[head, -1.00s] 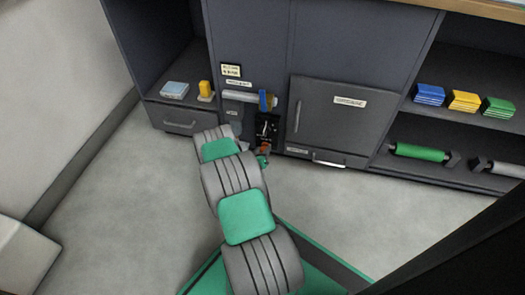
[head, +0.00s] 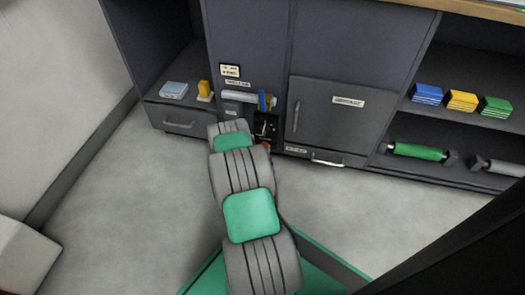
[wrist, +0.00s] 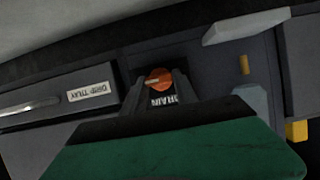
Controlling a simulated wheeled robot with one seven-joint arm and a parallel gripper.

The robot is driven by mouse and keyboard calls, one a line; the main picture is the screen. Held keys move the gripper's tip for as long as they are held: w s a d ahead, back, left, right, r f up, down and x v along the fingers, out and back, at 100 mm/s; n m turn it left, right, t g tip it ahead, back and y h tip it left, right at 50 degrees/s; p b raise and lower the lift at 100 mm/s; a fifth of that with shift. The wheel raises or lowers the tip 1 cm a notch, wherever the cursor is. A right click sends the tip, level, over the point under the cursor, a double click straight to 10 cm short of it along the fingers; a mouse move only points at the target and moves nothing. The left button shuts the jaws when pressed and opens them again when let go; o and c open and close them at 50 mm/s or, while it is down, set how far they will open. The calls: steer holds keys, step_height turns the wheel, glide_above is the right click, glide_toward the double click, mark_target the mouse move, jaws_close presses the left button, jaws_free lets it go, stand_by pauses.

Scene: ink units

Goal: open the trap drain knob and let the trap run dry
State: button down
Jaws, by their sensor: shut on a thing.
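The orange drain knob (wrist: 158,77) sits between the two dark fingers of my gripper (wrist: 158,88) in the wrist view, and the gripper is shut on it. A pale mark shows on the knob's face, pointing left in that view. A "DRAIN" label (wrist: 163,100) appears upside down close to the knob. In the head view a bit of the knob (head: 265,147) shows low on the cabinet front, under a dark recess (head: 265,128). My arm hides the gripper there. No flowing liquid is visible.
A drip tray front with its label (wrist: 88,91) and pale handle (wrist: 28,107) lies beside the knob. In the head view a closed door (head: 328,118) is to the right and a drawer (head: 180,120) to the left. The floor in front is clear.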

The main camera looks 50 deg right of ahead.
steer(key=c, duration=1)
jaws_free()
steer(key=shift+o, duration=0.2)
steer(key=p+v, duration=0.3)
steer(key=v, duration=0.5)
steer(key=shift+w, duration=0.15)
